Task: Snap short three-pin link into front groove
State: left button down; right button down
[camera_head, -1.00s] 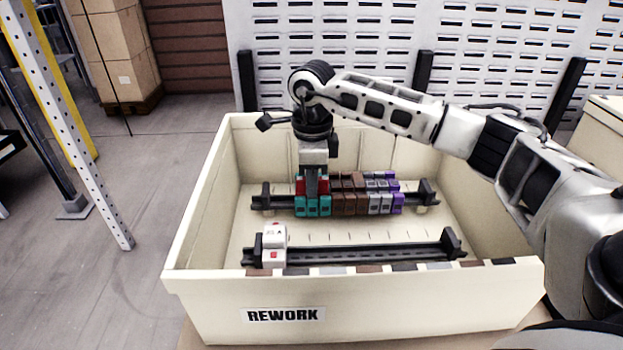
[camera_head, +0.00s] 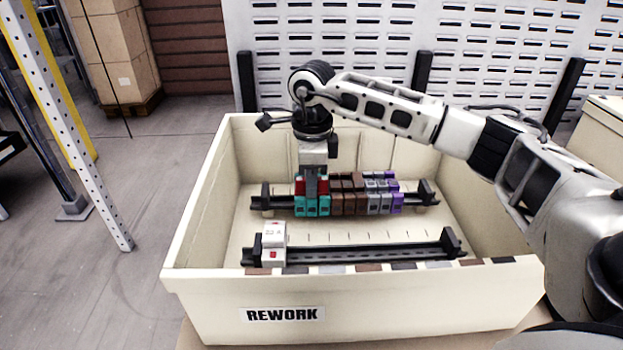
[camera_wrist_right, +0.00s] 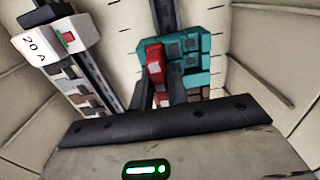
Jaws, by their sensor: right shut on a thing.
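The short three-pin link (camera_head: 324,186) is red and shows on both sides of my right gripper's fingers. My right gripper (camera_head: 311,186) points down and is shut on it, right at the teal terminal blocks (camera_head: 312,206) on the back rail. In the right wrist view the red link (camera_wrist_right: 154,62) stands against the teal blocks (camera_wrist_right: 188,45). The fingers hide its middle, and I cannot tell whether its pins sit in the front groove. My left gripper is not in view.
Brown blocks (camera_head: 349,196), grey blocks (camera_head: 380,203) and purple blocks (camera_head: 398,203) continue the row to the right. A white block (camera_head: 273,243) sits on the front rail (camera_head: 370,254), otherwise bare. The cream REWORK crate (camera_head: 400,300) walls both rails in.

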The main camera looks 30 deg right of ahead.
jog(key=shift+s+d+f, duration=0.1)
jog(key=shift+s+f, duration=0.05)
jog(key=shift+f, duration=0.4)
jog(key=shift+s+d+f, duration=0.1)
jog(key=shift+s+f, duration=0.05)
jog(key=shift+f, duration=0.35)
jog(key=c, duration=1.4)
grip_release()
jog(key=shift+c, duration=0.2)
jog(key=shift+r, duration=0.3)
jog(key=shift+o, duration=0.7)
notch_tip(320, 180, up, 16)
jog(key=p, duration=0.1)
jog(key=shift+w+a+r, duration=0.15)
jog(key=shift+w+r, duration=0.05)
jog(key=shift+r, duration=0.55)
